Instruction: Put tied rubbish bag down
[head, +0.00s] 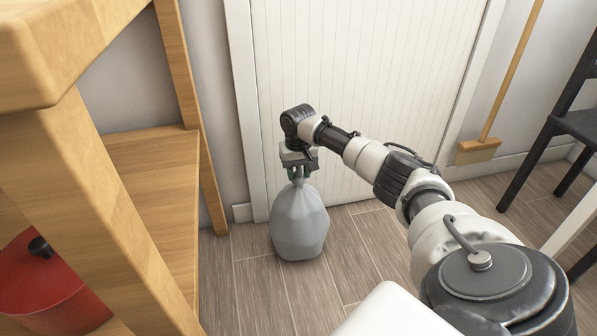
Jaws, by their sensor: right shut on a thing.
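The tied rubbish bag (299,226) is grey and full, with its gathered neck at the top. It is upright in front of the white panelled door, at or just above the wooden floor; I cannot tell whether its base touches. My right gripper (297,175) points down and is shut on the neck of the bag. The fingertips are partly hidden by the neck and the wrist above. My left gripper is not in view.
A wooden shelf unit (150,190) stands close on the left, with a red pot (45,290) on its lower shelf. A broom (478,150) leans at the right of the door (350,60). A dark chair (550,130) stands at far right. Floor (350,250) around the bag is clear.

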